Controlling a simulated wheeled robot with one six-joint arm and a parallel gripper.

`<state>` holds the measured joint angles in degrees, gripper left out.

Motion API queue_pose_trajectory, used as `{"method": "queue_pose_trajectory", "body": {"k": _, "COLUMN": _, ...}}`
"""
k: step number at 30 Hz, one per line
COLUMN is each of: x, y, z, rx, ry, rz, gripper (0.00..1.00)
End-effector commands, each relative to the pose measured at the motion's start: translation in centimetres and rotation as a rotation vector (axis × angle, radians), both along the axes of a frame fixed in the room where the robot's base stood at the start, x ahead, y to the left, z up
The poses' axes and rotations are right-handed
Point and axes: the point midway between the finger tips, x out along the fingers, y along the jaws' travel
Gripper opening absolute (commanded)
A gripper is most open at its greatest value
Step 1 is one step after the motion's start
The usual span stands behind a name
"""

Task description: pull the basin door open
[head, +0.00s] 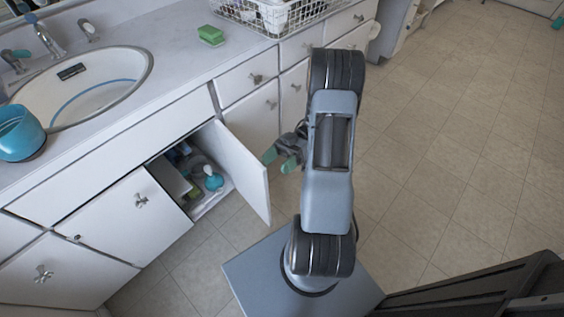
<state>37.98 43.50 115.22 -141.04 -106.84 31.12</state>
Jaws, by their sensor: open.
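The basin door (238,166) is a white cabinet door below the counter. It stands swung well out from the cabinet front, and the opening behind it shows bottles and other items inside. My gripper (276,157) is open, with greenish fingertips, just right of the door's outer face near its free edge. The door's handle is not visible; whether the fingers touch the door I cannot tell. The basin (137,72) is set in the counter above.
A closed white door (112,215) with a knob is left of the opening. Drawers (248,80) are to the right. Tiled floor (450,150) at right is clear.

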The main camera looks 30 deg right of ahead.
Motion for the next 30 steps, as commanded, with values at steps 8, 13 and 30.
{"method": "queue_pose_trajectory", "body": {"k": 8, "x": -2.7, "y": 0.6, "z": 1.3, "rx": 0.001, "ry": 0.000, "rz": -0.001, "gripper": 0.70}}
{"method": "queue_pose_trajectory", "body": {"k": 13, "x": -3.3, "y": 0.7, "z": 1.5, "rx": 0.000, "ry": -0.001, "rz": 0.000, "gripper": 0.70}}
{"method": "queue_pose_trajectory", "body": {"k": 30, "x": -3.2, "y": 0.8, "z": 1.5, "rx": -0.003, "ry": -0.003, "rz": -0.002, "gripper": 0.70}}
